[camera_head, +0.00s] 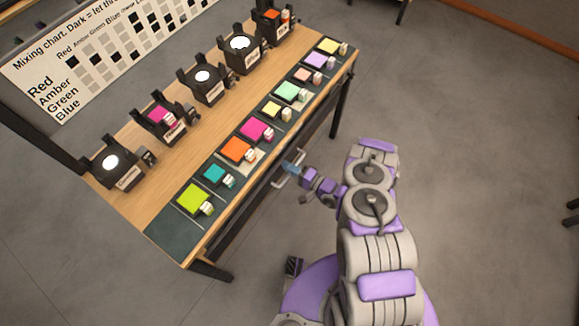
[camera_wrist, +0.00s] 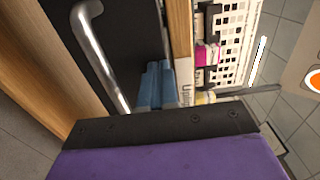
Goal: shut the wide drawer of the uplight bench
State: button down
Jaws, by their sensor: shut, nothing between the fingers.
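The uplight bench (camera_head: 128,135) has a wooden top, and its label shows partly in the wrist view. The wide drawer has a dark front (camera_wrist: 128,35) with a silver bar handle (camera_head: 287,180). The handle also shows large in the wrist view (camera_wrist: 92,45). The drawer appears slightly out from under the top's front edge; how far is hard to tell. My gripper (camera_head: 291,168) is at the drawer front, beside the handle and not around it. Its blue fingers (camera_wrist: 157,85) are together and empty, with tips close to the dark front; contact cannot be told.
Several coloured swatches with small blocks line the bench's front, such as a lime one (camera_head: 193,198). Several black lamp holders (camera_head: 115,170) stand behind them. A mixing chart (camera_head: 95,55) rises at the back. The grey floor (camera_head: 480,150) is open to the right.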

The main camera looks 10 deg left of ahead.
aim_at(279, 160)
jog(key=shift+b+x, duration=1.8)
jog(key=shift+x, duration=0.1)
jog(key=shift+w+a+f, duration=0.1)
jog(key=shift+w+a, duration=0.1)
jog(key=shift+a, duration=0.05)
jog(key=shift+r, duration=0.25)
